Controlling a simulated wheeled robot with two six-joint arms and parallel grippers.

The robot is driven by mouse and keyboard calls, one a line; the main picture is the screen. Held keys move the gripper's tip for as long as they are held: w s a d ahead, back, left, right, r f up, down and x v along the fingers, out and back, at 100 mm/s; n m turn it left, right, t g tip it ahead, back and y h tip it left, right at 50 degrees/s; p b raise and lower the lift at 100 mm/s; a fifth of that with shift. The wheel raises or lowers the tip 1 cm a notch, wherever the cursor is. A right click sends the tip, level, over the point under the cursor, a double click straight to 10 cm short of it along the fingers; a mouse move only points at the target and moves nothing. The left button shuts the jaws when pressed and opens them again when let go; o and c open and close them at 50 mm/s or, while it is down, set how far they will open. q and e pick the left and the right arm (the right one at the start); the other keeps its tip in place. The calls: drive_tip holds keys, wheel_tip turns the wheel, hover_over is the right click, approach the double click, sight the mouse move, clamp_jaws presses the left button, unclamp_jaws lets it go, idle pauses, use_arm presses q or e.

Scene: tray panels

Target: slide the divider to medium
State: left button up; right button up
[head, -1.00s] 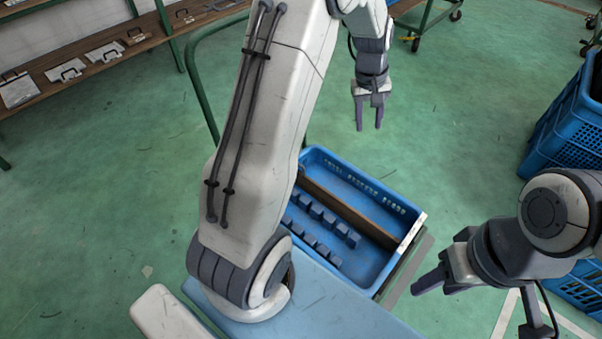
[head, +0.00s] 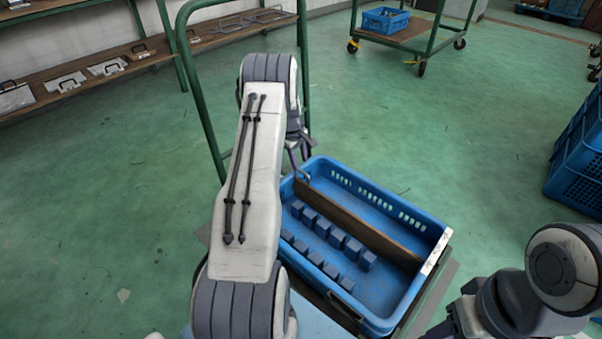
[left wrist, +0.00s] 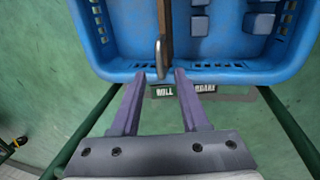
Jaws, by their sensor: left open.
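A brown divider (head: 365,230) stands lengthwise in the blue tray (head: 432,228). Several blue blocks (head: 337,238) sit in rows on its near-left side. The divider's end also shows in the left wrist view (left wrist: 166,28), with a thin metal handle (left wrist: 159,58) at the tray's wall (left wrist: 225,76). My left gripper (head: 297,152) is at the tray's far-left end, partly hidden by my arm. In the left wrist view it is open (left wrist: 160,76), its fingertips on either side of the handle's line, apparently not touching it. My right gripper (head: 440,331) is at the bottom edge, mostly cut off.
A white marked strip (head: 437,250) is on the tray's right end; its marks are unreadable. A green-framed cart (head: 428,42) stands behind, and blue crates (head: 580,160) are at the right. Shelves (head: 90,75) line the left wall. The floor between is clear.

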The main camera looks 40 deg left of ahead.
sight(302, 171)
use_arm(q)
drive_tip(key=f, duration=0.2)
drive_tip(key=w+f+b, duration=0.1)
drive_tip(key=f, duration=0.1)
drive_tip(key=shift+d+f, duration=0.1)
drive_tip(key=shift+s, duration=0.1)
clamp_jaws()
idle(1.2)
